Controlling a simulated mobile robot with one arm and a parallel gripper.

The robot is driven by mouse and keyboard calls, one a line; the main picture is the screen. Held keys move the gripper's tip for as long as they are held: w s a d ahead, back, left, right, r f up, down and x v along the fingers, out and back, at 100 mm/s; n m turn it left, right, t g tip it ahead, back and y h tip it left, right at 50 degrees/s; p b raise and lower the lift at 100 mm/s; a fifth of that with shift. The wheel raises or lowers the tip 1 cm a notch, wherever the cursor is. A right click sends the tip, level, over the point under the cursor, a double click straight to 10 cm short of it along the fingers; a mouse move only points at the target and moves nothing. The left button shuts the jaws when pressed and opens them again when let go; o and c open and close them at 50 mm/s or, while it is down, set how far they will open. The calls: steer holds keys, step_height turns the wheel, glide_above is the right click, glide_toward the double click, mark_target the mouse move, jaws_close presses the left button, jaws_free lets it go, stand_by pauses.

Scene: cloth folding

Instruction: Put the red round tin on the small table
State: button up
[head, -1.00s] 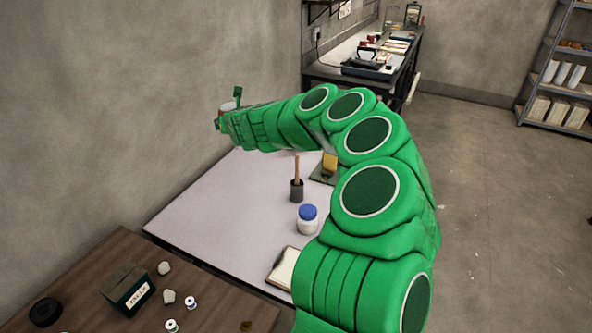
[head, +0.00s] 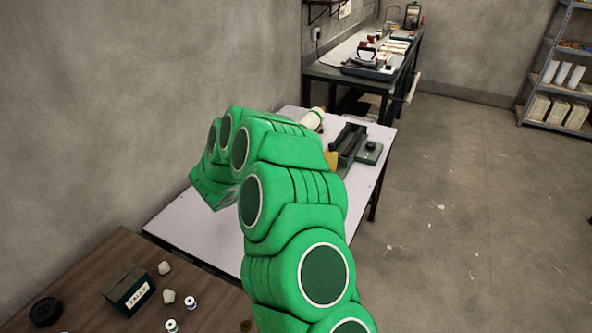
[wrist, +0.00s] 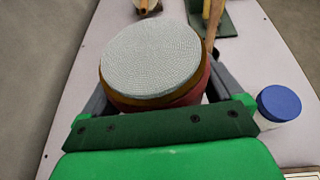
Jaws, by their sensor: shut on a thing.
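The red round tin (wrist: 155,62) shows in the wrist view, with a pale grey textured top and a red side with a brownish rim. My gripper (wrist: 155,92) is shut on it, one dark finger on either side. The tin is over the light-topped table, which fills most of the wrist view (wrist: 270,60) and also shows in the head view (head: 200,228). How high the tin is above the tabletop I cannot tell. In the head view my green arm hides the tin and gripper.
A white jar with a blue lid (wrist: 279,104) stands right of my gripper. A cream bottle (head: 312,119) and a dark green device (head: 350,142) are at the table's far end. A brown table (head: 80,290) with a box (head: 128,288) and small things is nearer. A wall rises at left.

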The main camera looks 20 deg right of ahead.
steer(key=shift+m+g+h, duration=0.6)
steer(key=shift+m+h, duration=0.1)
steer(key=shift+m, duration=0.1)
steer(key=s+f, duration=0.1)
steer(key=s+d+f, duration=0.1)
steer(key=s+f, duration=0.1)
steer(key=shift+f, duration=0.15)
steer(key=shift+w+d+f, duration=0.1)
steer(key=shift+w+f, duration=1.5)
steer(key=shift+w, duration=0.65)
steer(key=shift+w+f, duration=1.65)
steer(key=shift+w, duration=0.6)
steer(key=shift+w+d+f, duration=0.1)
steer(key=shift+w+f, duration=1.5)
steer(key=shift+w, duration=0.65)
steer(key=shift+w+a+f, duration=0.1)
steer(key=shift+f, duration=1.5)
steer(key=shift+f, duration=0.15)
steer(key=o, duration=1.1)
steer(key=shift+o, duration=0.2)
